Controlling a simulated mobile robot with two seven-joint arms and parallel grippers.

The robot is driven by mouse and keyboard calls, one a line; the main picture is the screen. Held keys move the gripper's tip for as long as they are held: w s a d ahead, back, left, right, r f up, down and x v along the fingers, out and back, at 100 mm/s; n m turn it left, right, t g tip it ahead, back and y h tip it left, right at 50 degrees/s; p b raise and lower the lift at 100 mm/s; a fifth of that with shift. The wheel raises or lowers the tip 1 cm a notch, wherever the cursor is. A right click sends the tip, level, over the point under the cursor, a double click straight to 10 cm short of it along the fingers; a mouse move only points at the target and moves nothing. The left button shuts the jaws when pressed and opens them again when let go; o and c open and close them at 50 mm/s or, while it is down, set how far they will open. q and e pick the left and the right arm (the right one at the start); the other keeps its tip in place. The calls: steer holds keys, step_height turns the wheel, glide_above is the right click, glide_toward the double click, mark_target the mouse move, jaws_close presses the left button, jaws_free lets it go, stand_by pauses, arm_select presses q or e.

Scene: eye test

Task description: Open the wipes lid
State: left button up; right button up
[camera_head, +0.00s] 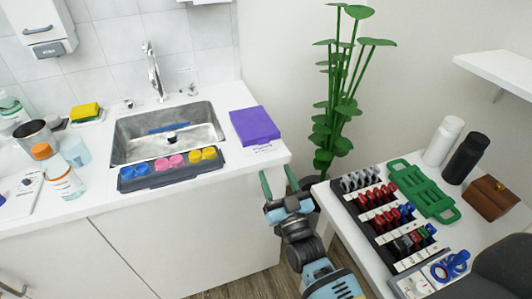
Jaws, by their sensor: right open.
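A purple-topped box (254,126) with a pale lower part and small print sits at the right end of the white counter. It looks like the wipes box, but I cannot read the label. Its top looks flat and closed; no raised lid shows. My right gripper (279,181) is open and empty, its fingers spread. In the picture it is below and right of the box, by the counter's right front corner, apart from the box. My left gripper is not in view.
A sink (205,130) has a dark tray (140,183) of coloured items along its front. Bottles and cups crowd the left counter. At right, a white table (330,196) holds racks, a green rack (405,178), bottles and a brown box (488,200). A plant (345,95) stands behind.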

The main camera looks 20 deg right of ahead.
steer(key=shift+p+x, duration=0.3)
steer(key=shift+x, duration=3.6)
steer(key=shift+r, duration=0.1)
jaws_close()
